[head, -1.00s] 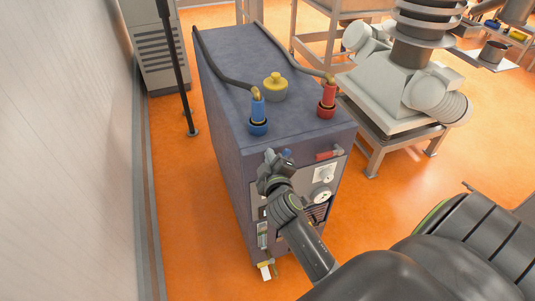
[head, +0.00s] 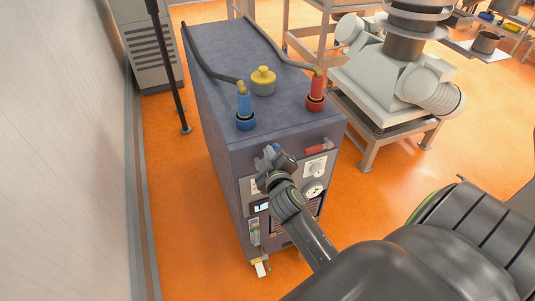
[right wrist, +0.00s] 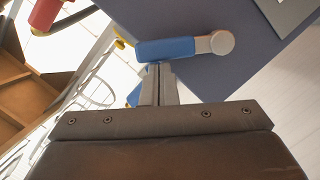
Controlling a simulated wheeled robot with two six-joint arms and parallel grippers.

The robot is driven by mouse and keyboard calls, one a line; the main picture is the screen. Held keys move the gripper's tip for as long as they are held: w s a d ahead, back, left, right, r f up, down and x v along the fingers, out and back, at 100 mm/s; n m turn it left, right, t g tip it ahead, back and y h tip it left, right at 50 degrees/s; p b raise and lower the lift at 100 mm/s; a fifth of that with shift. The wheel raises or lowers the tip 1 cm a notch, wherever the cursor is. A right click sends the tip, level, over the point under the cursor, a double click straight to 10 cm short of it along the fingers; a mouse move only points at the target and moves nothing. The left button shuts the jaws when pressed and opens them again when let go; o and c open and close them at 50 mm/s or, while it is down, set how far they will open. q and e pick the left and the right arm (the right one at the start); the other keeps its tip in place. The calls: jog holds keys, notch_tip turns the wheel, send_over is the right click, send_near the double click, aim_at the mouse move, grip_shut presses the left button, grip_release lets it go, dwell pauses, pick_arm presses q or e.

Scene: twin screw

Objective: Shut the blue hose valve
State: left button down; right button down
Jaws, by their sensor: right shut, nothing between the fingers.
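The blue hose valve's lever (head: 277,147) is on the upper front face of the dark blue-grey cabinet (head: 225,60), mostly hidden behind my right gripper (head: 274,156) in the head view. In the right wrist view the blue lever (right wrist: 165,49) lies nearly level across the picture, with a round grey pivot (right wrist: 221,42) at its right end. My right gripper (right wrist: 158,72) is shut and empty, its fingertips right at the lever's lower edge; I cannot tell whether they touch. A smaller blue part shows left of the fingers. My left gripper is not in view.
A red valve lever (head: 316,150) sits to the right on the same face, above gauges (head: 314,188). Blue (head: 245,107) and red (head: 316,92) hose fittings and a yellow cap (head: 263,80) stand on top. A wall is at left; a white machine (head: 390,75) stands right.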

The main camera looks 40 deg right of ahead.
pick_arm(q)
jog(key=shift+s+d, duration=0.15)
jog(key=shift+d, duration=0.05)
pick_arm(e)
jog(key=shift+d, duration=0.1)
jog(key=shift+s+d+f+m, duration=0.15)
jog(key=shift+d+m, duration=0.1)
jog(key=shift+m, duration=0.15)
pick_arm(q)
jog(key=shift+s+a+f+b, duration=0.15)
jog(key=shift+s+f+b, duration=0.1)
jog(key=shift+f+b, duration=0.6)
pick_arm(e)
jog(key=d+f+m+y, duration=0.1)
jog(key=m, duration=0.1)
jog(key=d+f+m, duration=0.1)
jog(key=m, duration=0.1)
jog(key=d+f+m+y, duration=0.1)
jog(key=shift+s+d+f+m+y, duration=0.3)
jog(key=shift+s+d+m, duration=0.05)
jog(key=shift+s+m, duration=0.05)
jog(key=shift+f, duration=0.1)
